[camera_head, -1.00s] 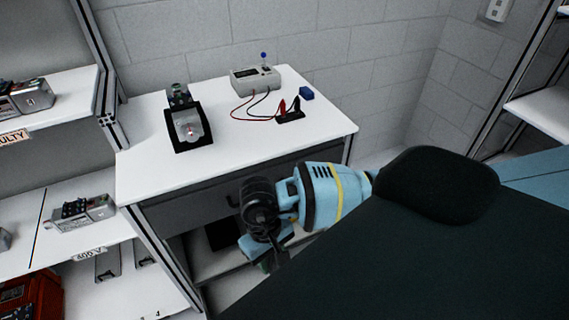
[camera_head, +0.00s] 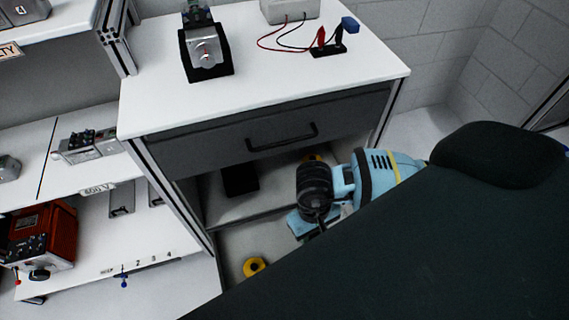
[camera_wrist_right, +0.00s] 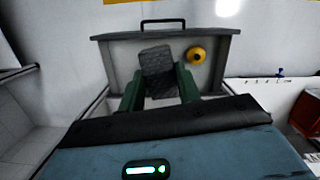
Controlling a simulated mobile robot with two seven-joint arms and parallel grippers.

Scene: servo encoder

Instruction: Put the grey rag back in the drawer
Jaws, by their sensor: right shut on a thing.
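The grey rag (camera_wrist_right: 157,62) shows in the right wrist view as a dark, creased flat piece. My right gripper (camera_wrist_right: 158,86) has its green fingers shut on it. The rag is over what looks like an open lower drawer (camera_wrist_right: 120,62), whose handle (camera_wrist_right: 163,22) is at the top of that view. I cannot tell whether the rag touches the drawer's bottom. In the head view my blue right wrist is in front of the desk, and the fingers and rag are hidden. The upper drawer (camera_head: 205,148) is closed. My left gripper is not in view.
A yellow round thing (camera_wrist_right: 196,55) lies beside the rag, apparently inside the lower drawer; it also shows in the head view (camera_head: 255,266). The white desk top (camera_head: 270,85) holds a device and leads. A side shelf with a red device (camera_head: 40,235) stands at left.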

